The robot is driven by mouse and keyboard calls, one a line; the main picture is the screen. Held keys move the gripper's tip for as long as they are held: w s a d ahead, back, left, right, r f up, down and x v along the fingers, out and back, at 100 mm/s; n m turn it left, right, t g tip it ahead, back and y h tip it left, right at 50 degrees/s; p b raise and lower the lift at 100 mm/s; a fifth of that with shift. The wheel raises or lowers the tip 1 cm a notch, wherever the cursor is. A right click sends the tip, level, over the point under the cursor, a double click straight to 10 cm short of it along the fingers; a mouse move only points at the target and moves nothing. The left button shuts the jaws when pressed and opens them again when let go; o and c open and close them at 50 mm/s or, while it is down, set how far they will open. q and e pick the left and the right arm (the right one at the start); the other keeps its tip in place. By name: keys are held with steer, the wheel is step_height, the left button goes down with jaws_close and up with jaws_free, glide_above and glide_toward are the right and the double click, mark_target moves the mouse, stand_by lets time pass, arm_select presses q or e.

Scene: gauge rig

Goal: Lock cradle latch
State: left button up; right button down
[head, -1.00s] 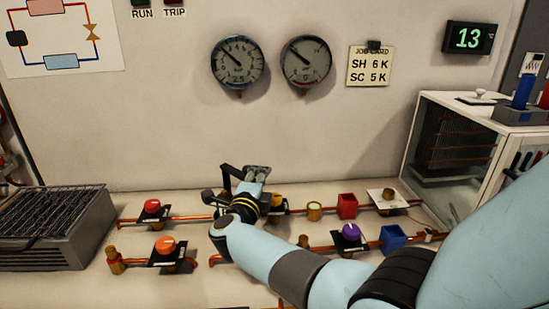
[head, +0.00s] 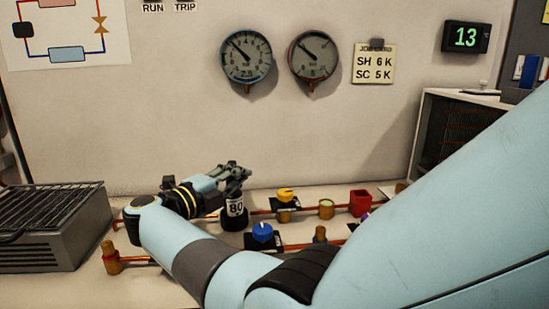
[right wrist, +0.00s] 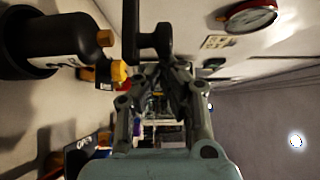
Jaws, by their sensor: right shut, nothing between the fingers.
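A black cylinder (head: 235,212) with a white "80" label stands upright on the bench, just right of my right wrist in the head view. In the right wrist view the black cylinder (right wrist: 40,40) lies at the upper left, with brass fittings beside it. A black lever-like part (right wrist: 150,38) with a rounded end is just ahead of my fingers; it may be the cradle latch. My right gripper (head: 238,172) is shut and empty at the cylinder's top. In the wrist view its fingertips (right wrist: 160,75) are close to the lever; contact cannot be told. My left gripper is out of view.
A blue-knobbed valve (head: 263,232) and a yellow-knobbed valve (head: 286,196) sit right of the cylinder on copper pipes. A red cup (head: 360,203) is further right. A grey finned unit (head: 55,235) stands at the left. Gauges (head: 246,56) hang on the wall behind.

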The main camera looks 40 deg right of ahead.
steer(key=shift+w+a+r, duration=0.2)
stand_by(0.5)
step_height(320, 180, up, 10)
steer(key=shift+s+f, duration=0.15)
steer(key=shift+d+f, duration=0.1)
stand_by(0.6)
